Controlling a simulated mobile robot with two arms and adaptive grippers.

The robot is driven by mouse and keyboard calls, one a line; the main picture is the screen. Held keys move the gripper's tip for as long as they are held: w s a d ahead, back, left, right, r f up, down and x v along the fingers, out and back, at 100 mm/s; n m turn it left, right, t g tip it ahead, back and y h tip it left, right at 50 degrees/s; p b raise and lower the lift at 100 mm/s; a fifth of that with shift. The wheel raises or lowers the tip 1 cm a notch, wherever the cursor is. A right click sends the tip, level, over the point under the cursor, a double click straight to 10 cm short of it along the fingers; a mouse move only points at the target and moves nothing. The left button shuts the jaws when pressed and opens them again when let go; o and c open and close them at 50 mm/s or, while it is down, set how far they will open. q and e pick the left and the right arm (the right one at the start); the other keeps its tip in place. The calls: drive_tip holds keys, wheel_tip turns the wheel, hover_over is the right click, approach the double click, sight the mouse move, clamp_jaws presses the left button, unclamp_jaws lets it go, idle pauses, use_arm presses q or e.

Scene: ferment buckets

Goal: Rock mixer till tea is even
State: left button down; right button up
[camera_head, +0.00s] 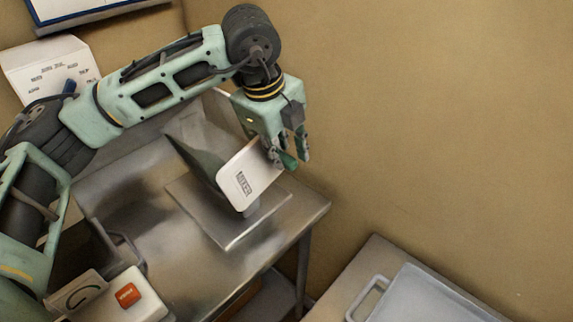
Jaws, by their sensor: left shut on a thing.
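My left gripper (288,161) reaches down from the upper left and is shut at the upper right edge of a white panel with a dark printed label (247,181). The panel is tilted and joins a grey, wedge-like body (196,143), which I take to be the mixer. It stands over a flat steel plate (228,231) on the steel table (160,245). Whether the mixer touches the plate all round is hard to tell. Its inside and any tea are hidden from this angle. My right gripper is out of view.
A white box with a red button (127,295) is at the lower left, beside a dark container (88,240). A lower bench with a grey handled tray (420,296) stands at the bottom right. A tan wall (430,120) closes off the back. A white printed sheet (50,68) is upper left.

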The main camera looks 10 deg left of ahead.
use_arm(q)
drive_tip(key=shift+s+a+f+b, duration=0.15)
drive_tip(key=shift+s+f+b, duration=0.1)
drive_tip(key=shift+b, duration=0.2)
drive_tip(key=c, duration=1.9)
unclamp_jaws()
drive_tip(key=shift+o, duration=1.4)
drive_tip(key=shift+s+a+r, duration=0.1)
drive_tip(key=shift+r, duration=0.15)
drive_tip(key=shift+r+t, duration=0.1)
drive_tip(key=shift+t, duration=0.2)
drive_tip(key=shift+r, duration=0.25)
drive_tip(key=v, duration=1.1)
drive_tip(key=shift+a, duration=0.2)
